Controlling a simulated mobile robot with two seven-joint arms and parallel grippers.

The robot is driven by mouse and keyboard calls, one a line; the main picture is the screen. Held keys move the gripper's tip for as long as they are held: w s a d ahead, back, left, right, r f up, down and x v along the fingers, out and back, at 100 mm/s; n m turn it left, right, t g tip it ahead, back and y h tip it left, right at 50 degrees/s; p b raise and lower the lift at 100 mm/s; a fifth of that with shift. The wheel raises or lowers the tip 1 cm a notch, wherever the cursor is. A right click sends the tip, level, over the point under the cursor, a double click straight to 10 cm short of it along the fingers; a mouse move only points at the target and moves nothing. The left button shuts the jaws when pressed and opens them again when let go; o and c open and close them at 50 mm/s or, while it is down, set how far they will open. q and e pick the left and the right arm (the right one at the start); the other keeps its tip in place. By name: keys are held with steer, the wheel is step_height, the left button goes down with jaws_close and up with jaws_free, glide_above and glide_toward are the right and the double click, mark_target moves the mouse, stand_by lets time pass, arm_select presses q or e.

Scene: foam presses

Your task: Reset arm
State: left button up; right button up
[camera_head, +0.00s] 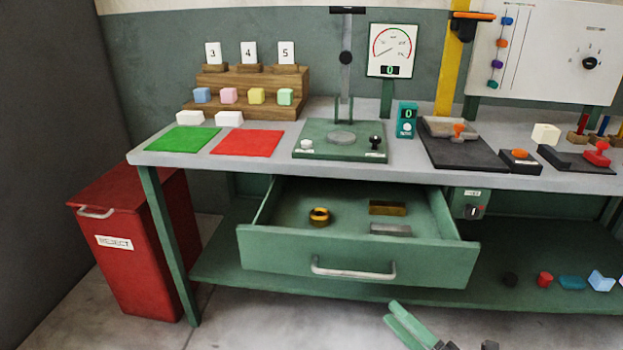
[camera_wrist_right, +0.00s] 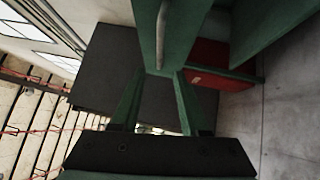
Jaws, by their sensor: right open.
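My right gripper (camera_head: 391,312) shows at the bottom of the head view, its green fingers pointing up and left. It is in front of the open drawer (camera_head: 345,254), lower than the drawer's handle (camera_head: 353,271) in the picture and apart from it. In the right wrist view the two fingers of the gripper (camera_wrist_right: 159,76) stand apart with nothing between them. The drawer handle (camera_wrist_right: 161,35) shows beyond the fingertips there. My left gripper is not in view.
The pulled-out drawer holds a brass ring (camera_head: 319,217), a brass block (camera_head: 387,208) and a grey block (camera_head: 390,229). The workbench (camera_head: 270,165) carries presses and coloured mats. A red reject bin (camera_head: 140,250) stands at left. Several small parts lie on the lower shelf. Floor in front is clear.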

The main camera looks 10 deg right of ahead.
steer(key=s+a+f+m+g+h, duration=0.25)
steer(key=s+a+m+h, duration=0.35)
steer(key=m, duration=1.4)
arm_select(q)
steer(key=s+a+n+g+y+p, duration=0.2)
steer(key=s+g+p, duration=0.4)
steer(key=p, duration=1.5)
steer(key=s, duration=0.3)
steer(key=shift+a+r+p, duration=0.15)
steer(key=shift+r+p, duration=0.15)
steer(key=shift+p, duration=0.1)
arm_select(e)
steer(key=s+d+m+g, duration=0.1)
steer(key=s+m+g, duration=0.1)
steer(key=s+g, duration=0.3)
steer(key=s, duration=0.4)
steer(key=shift+r+h, duration=0.4)
